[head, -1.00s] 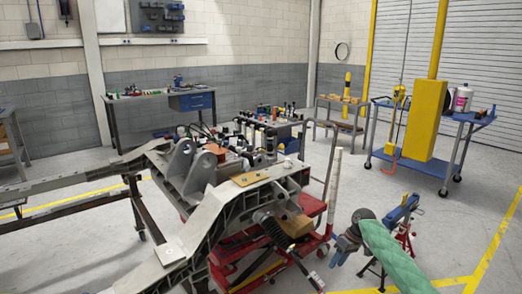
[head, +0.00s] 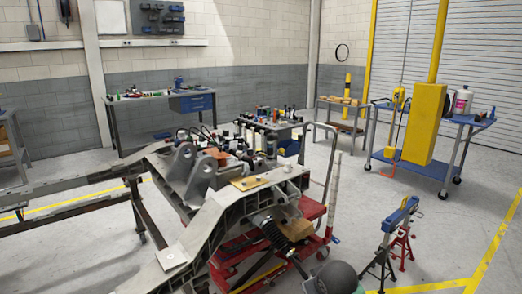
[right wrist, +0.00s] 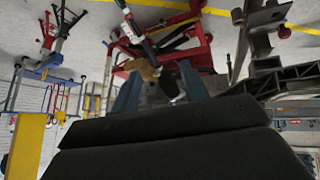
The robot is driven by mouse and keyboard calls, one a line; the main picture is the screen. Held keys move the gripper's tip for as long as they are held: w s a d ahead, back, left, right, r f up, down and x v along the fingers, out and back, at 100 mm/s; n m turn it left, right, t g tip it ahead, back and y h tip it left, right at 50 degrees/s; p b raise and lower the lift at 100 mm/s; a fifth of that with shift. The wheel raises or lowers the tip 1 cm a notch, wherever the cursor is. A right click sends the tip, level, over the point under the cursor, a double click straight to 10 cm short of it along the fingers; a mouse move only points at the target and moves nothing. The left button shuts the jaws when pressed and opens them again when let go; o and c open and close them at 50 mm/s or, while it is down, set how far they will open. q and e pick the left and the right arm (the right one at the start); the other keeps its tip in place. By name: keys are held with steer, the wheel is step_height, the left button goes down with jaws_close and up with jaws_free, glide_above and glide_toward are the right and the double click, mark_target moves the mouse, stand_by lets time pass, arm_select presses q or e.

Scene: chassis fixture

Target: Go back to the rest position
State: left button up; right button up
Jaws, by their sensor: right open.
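My right gripper (right wrist: 160,72) shows in the right wrist view as two blue-grey fingers standing apart, open, with no held object visible between them. Beyond the fingers are a tan block (right wrist: 138,67) and a red lift cart (right wrist: 195,35). In the head view, only a dark rounded part of my right arm shows at the bottom edge; its fingers are not clear there. The grey metal chassis (head: 218,222) stands at the centre-left, with the red cart (head: 312,208) beneath and beside it. My left gripper is in neither view.
A blue-topped stand with red legs (head: 400,215) is right of the chassis. A blue trolley (head: 428,168) and yellow post (head: 425,122) stand farther back. A workbench (head: 150,98) is by the wall.

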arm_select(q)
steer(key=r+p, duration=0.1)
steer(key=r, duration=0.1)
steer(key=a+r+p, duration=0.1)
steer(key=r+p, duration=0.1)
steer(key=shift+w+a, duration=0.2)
arm_select(e)
steer(key=s+f+g, duration=0.1)
steer(key=s+f, duration=0.4)
steer(key=s, duration=0.7)
steer(key=s+a+f+m+g, duration=0.1)
steer(key=s+f, duration=0.4)
steer(key=s, duration=0.8)
steer(key=s+a+f+m+g, duration=0.1)
steer(key=s+f+g, duration=0.2)
steer(key=s, duration=0.9)
steer(key=shift+s+f+y, duration=0.15)
steer(key=shift+f+y, duration=0.15)
steer(key=shift+f, duration=0.65)
